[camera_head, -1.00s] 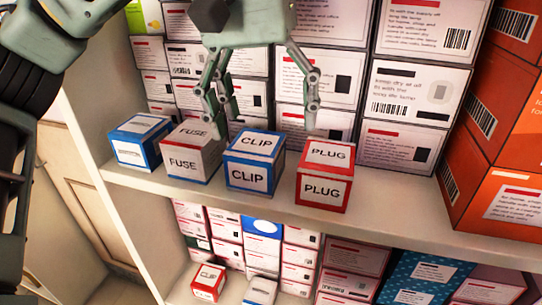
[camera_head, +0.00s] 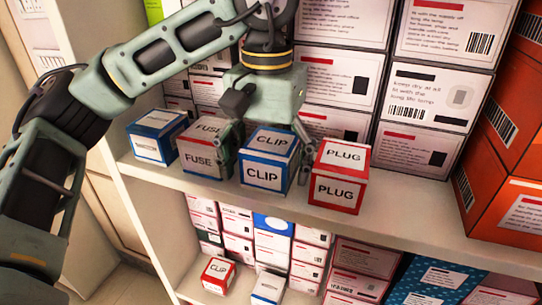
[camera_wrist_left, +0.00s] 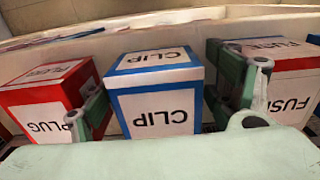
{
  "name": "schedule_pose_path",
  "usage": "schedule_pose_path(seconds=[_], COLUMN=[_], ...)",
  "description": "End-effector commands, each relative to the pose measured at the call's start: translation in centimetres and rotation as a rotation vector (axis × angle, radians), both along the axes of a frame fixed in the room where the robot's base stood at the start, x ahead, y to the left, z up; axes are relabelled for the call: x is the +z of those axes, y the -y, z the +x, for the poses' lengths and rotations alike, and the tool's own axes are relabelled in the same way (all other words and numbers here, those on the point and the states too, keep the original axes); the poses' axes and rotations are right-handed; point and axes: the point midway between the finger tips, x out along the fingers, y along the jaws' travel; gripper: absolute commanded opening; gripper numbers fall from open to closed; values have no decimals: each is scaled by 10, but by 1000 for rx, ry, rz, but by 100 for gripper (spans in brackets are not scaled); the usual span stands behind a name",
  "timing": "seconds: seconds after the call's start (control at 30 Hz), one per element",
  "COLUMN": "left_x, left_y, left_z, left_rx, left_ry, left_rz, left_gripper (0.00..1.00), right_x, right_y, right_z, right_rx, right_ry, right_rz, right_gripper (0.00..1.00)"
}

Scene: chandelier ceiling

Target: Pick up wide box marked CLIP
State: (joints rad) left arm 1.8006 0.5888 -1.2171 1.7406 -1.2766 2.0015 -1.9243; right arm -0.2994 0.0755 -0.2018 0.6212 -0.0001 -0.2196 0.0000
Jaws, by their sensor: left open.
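The box marked CLIP (camera_head: 264,174) is blue-edged with white labels and stands on the upper shelf, between the FUSE box and the PLUG box. My left gripper (camera_head: 266,152) has come down over it from above and behind, with one finger at each side. In the left wrist view the CLIP box (camera_wrist_left: 158,110) sits between the open fingers of the left gripper (camera_wrist_left: 163,100). Whether the fingers touch its sides cannot be told. A smaller red box marked CLIP (camera_head: 218,275) stands on the lower shelf. My right gripper is not in view.
The red PLUG box (camera_head: 337,190) stands close on the right, the FUSE box (camera_head: 203,155) close on the left. A blue box (camera_head: 153,148) is farther left. Stacked white cartons (camera_head: 428,100) stand behind, orange cartons (camera_head: 505,150) at right. The shelf front (camera_head: 400,228) is bare.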

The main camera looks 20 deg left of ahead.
Motion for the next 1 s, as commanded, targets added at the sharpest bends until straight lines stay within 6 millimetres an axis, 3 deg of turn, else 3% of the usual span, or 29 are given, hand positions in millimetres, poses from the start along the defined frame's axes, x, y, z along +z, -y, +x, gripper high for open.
schedule_pose_path(seconds=[0.17, 0.73, 1.0], left_x=[0, 0, 1], left_y=[0, 0, 0], left_z=[0, 0, 0], left_rx=[0, 0, 0], left_ry=[1, 0, 1], left_rz=[0, 0, -1], left_gripper=[80, 30, 30], right_x=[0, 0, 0], right_y=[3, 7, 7], right_z=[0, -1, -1], right_rx=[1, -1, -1], right_ry=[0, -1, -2], right_rz=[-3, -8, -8], right_gripper=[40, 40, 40])
